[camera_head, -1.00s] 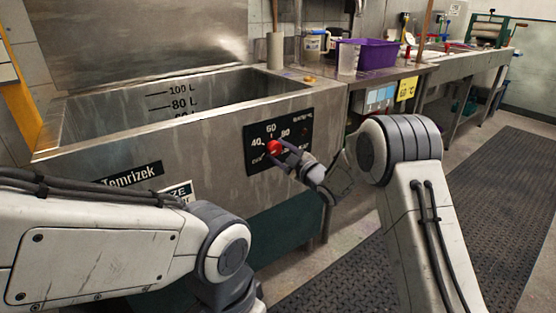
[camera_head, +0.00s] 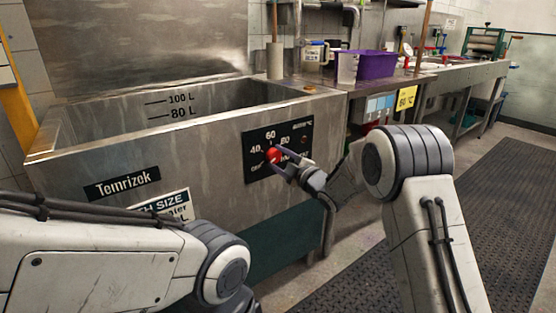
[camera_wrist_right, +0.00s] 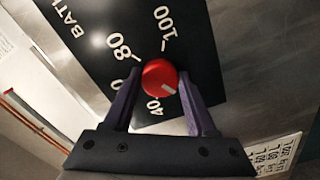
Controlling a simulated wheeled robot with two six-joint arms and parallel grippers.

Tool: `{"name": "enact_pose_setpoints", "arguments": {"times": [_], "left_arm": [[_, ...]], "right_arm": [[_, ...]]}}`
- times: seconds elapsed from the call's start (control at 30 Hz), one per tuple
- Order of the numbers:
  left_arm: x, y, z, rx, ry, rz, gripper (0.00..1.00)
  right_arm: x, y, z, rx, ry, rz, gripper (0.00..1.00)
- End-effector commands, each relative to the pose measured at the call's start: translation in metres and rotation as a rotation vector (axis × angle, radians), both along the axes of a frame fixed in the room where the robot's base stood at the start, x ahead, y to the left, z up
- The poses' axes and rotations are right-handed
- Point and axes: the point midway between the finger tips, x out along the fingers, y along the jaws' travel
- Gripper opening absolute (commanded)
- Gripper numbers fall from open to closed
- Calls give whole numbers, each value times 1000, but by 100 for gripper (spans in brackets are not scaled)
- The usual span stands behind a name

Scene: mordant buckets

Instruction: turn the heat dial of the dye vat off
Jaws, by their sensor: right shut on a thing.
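The red heat dial (camera_head: 272,155) sits on the black panel (camera_head: 258,173) on the front of the steel dye vat (camera_head: 220,139). My right gripper (camera_head: 278,156) is shut on the dial, one finger on each side. In the right wrist view the dial (camera_wrist_right: 158,75) sits between the purple fingers of my right gripper (camera_wrist_right: 162,86). Its white mark points down and right there, just past the 40 label and away from 80 and 100. The off label is not readable in that view. My left arm crosses the lower left; its gripper is out of view.
A purple bin (camera_head: 376,65) and a clear jug (camera_head: 347,68) stand on the bench right of the vat. A yellow 60 °C sign (camera_head: 405,98) hangs at the bench front. A dark ribbed mat (camera_head: 490,190) covers the open floor at the right.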

Motion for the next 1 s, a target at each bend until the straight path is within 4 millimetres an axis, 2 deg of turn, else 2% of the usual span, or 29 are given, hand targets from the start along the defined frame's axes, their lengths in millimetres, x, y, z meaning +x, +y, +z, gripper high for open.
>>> {"name": "enact_pose_setpoints", "arguments": {"times": [0.03, 0.07, 0.1, 0.13, 0.43, 0.57, 1.0], "left_arm": [[0, 0, 0, 0, 0, 0, 50], [0, 0, 0, 0, 0, 0, 50], [0, 0, 0, 0, 0, 0, 50], [0, 0, 0, 0, 0, 0, 50], [0, 0, 0, 0, 0, 0, 50], [0, 0, 2, 0, 0, 0, 50], [0, 0, 13, 0, 0, 0, 50]], "right_arm": [[-1, 2, -2, -5, 2, 6, 1], [-1, 2, -2, -4, 3, 6, 68], [-1, 2, -2, -4, 2, 6, 84], [-1, 2, -2, -4, 2, 5, 87], [-1, 0, -1, -1, 1, 2, 87], [-8, -6, 0, -1, 3, 1, 87], [-73, -53, 0, -3, 3, 1, 87]]}}
